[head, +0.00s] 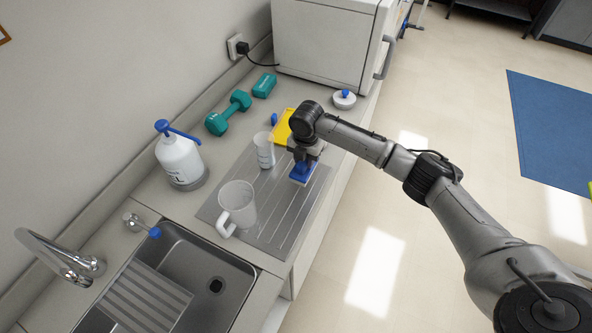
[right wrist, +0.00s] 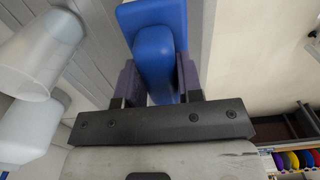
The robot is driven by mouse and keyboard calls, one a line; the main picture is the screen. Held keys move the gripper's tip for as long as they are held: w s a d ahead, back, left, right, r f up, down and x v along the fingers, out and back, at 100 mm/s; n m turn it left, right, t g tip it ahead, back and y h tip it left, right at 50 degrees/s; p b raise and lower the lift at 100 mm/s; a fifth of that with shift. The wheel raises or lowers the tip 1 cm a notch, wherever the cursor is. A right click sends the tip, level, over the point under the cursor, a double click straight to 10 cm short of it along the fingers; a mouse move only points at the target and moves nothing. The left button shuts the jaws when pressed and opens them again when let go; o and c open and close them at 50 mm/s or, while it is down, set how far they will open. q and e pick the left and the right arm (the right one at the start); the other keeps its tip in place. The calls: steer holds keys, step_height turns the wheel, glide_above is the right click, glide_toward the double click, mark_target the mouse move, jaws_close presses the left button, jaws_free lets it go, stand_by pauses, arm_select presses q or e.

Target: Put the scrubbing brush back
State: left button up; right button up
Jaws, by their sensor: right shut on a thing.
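The scrubbing brush (head: 301,173) is blue. My right gripper (head: 304,160) is shut on it from above, over the right edge of the ribbed metal drainboard (head: 268,232). In the right wrist view, the two dark fingers (right wrist: 157,80) close on both sides of the brush's blue handle (right wrist: 155,55), with its wider blue body (right wrist: 150,14) beyond. Whether the brush touches the drainboard or hangs just above it I cannot tell. My left gripper is not in view.
A clear pitcher (head: 238,203) and a clear cup (head: 264,150) stand left of the brush. A yellow item (head: 283,127) lies behind. The sink (head: 213,268), pump bottle (head: 179,157), teal dumbbell (head: 228,113) and white lidded dish (head: 344,99) surround the drainboard.

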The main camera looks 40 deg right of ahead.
steer(key=shift+w+a+f, duration=0.4)
steer(key=shift+a, duration=0.2)
steer(key=shift+w+a+f, duration=0.35)
steer(key=shift+a+f, duration=0.05)
steer(key=shift+a, duration=0.15)
steer(key=shift+f, duration=2.05)
steer(key=shift+f, duration=0.15)
steer(key=o, duration=0.9)
